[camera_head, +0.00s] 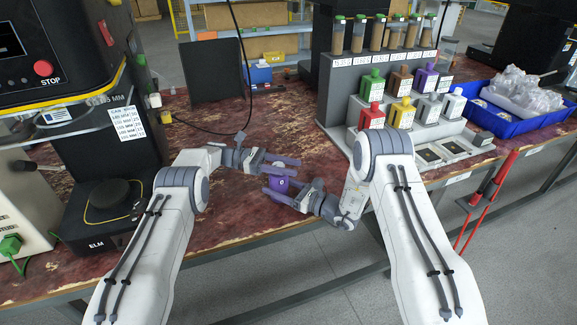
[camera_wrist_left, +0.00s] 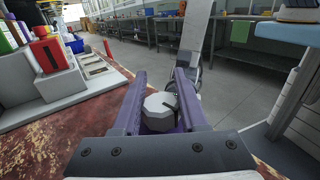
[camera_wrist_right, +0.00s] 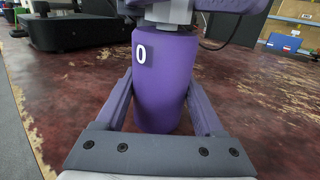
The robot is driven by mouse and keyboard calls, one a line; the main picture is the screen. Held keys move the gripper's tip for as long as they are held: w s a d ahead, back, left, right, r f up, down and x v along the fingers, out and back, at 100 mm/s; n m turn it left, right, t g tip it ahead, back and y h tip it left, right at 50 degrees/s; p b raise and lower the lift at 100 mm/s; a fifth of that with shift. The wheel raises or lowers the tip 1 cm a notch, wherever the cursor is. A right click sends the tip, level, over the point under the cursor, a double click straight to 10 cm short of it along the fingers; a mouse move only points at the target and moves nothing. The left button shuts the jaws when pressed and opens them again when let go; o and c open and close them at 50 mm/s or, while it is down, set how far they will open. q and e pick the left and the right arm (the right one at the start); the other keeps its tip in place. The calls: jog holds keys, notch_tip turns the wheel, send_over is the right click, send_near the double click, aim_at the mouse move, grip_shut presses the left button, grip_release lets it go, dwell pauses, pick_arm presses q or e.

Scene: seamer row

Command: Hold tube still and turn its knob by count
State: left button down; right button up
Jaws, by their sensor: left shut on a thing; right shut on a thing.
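A purple tube (camera_head: 281,184) stands upright near the front edge of the worn red bench. In the right wrist view the tube (camera_wrist_right: 168,85) bears a white 0 on its side, and a grey piece meets its top. My right gripper (camera_head: 284,192) is shut around the tube's body from the front right. My left gripper (camera_head: 281,166) is at the tube's top. In the left wrist view its jaws are shut on a grey faceted knob (camera_wrist_left: 161,104), which has a small green mark near its edge. The head view hides the knob behind the left fingers.
A black machine with a knobbed base (camera_head: 112,196) stands at the left. A rack of coloured bottles (camera_head: 372,112) and tubes stands to the right, with a blue tray (camera_head: 497,122) beyond it. A cable (camera_head: 215,133) lies behind my grippers. The bench around the tube is clear.

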dwell(0.3)
pick_arm(q)
jog(key=shift+c, duration=2.1)
grip_release()
notch_tip(320, 180, up, 10)
